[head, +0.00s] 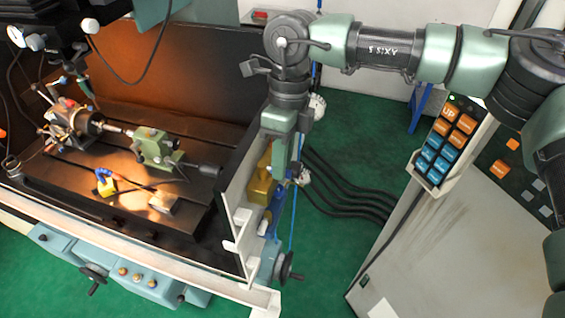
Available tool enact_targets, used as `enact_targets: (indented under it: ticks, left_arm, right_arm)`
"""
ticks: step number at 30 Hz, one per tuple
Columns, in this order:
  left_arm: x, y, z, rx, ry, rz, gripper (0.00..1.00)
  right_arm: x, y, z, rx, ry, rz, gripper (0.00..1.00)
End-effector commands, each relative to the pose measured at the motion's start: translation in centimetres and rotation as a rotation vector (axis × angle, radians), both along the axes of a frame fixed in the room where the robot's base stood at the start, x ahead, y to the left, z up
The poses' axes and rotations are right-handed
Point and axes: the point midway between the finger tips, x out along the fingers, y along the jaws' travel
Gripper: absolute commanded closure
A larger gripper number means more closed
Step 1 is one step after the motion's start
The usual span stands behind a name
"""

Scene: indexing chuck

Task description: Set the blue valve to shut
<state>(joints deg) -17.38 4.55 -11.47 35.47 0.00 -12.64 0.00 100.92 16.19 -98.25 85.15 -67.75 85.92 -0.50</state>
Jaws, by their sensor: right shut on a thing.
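My right arm reaches in from the right, and its gripper (281,172) points down beside the outer face of the machine's end panel. It is shut, and its fingertips are small and partly hidden. A small blue part (268,222), which looks like the blue valve, shows just below the gripper, close to a yellow block. The gripper appears shut on the valve's handle, but the contact is hard to see. The angle of the handle cannot be told. My left gripper is not in view.
The pale end panel (236,205) stands close to the left of the gripper. A yellow block (259,187) and a black handwheel (287,268) are near it. Dark cables (345,195) cross the green floor.

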Motion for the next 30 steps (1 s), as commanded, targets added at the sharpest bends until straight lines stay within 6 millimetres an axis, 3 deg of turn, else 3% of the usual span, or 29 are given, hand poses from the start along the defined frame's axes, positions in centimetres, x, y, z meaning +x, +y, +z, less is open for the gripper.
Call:
enact_targets:
  ticks: [15,30]
  left_arm:
    - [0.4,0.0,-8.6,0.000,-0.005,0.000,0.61]
    - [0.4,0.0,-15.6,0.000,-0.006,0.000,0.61]
  right_arm:
    - [-1.4,0.9,-0.7,0.007,-0.007,-0.435,1.00]
    - [-2.5,2.4,-0.5,0.007,-0.006,-0.910,1.00]
